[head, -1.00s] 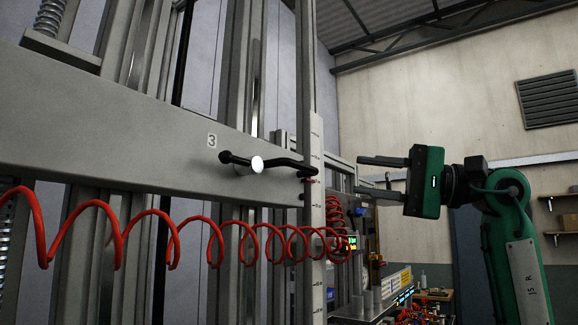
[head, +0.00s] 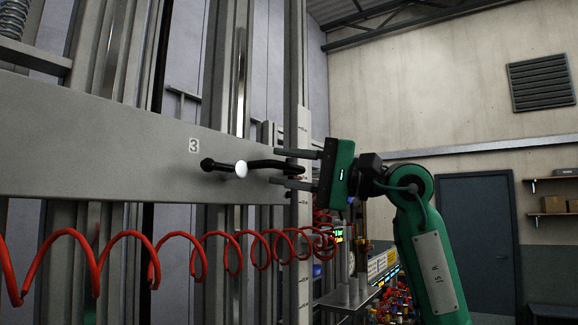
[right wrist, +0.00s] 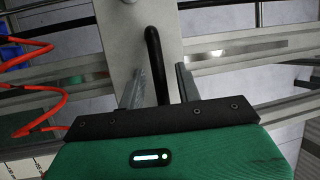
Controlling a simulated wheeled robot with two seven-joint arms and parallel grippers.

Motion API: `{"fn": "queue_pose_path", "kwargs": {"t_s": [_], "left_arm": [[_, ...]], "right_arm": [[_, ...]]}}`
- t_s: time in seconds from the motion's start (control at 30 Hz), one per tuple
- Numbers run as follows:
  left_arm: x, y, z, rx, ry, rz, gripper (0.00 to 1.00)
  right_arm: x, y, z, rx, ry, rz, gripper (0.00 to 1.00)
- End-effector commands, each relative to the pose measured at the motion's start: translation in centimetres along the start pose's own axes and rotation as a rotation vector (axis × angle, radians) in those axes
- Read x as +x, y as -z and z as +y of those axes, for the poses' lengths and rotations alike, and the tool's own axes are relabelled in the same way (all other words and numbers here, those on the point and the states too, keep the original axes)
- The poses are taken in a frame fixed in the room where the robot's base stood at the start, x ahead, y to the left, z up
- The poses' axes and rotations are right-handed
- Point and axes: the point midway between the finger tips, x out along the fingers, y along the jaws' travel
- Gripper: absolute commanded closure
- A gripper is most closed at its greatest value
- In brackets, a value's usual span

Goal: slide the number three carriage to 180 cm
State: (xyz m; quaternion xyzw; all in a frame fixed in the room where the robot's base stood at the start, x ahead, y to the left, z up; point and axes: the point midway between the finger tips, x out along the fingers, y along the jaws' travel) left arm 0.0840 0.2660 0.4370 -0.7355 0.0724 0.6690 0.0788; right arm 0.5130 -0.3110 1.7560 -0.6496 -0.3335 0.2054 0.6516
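The number three carriage (head: 130,150) is a wide grey beam marked with a "3" plate (head: 194,145). On it is a black handle (head: 262,164) with a bright round pivot and a black knob at its left end. My right gripper (head: 282,168) is open, one finger above and one below the handle's right part. In the right wrist view the handle (right wrist: 153,55) runs between the two fingers (right wrist: 158,85), with gaps visible beside it. A white scale strip (head: 303,240) stands upright right of the handle; its figures are too small to read. My left gripper is out of view.
A red coiled hose (head: 170,245) hangs below the carriage. Upright grey rails (head: 235,60) stand behind it. A bench (head: 345,297) with cylinders and coloured parts is at lower right. A dark door (head: 478,230) is in the back wall.

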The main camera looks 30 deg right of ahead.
Motion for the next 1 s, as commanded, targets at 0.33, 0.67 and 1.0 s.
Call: {"fn": "queue_pose_path", "kwargs": {"t_s": [0.33, 0.67, 1.0], "left_arm": [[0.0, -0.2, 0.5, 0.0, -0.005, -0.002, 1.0], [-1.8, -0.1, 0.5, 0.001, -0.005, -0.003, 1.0], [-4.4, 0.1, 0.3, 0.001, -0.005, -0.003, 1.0]], "right_arm": [[0.0, 0.0, 0.0, 0.0, -0.001, 0.0, 1.0], [0.3, 0.2, -2.4, -0.001, 0.003, 0.001, 1.0], [0.8, 0.5, -5.7, -0.002, 0.006, 0.003, 1.0]]}}
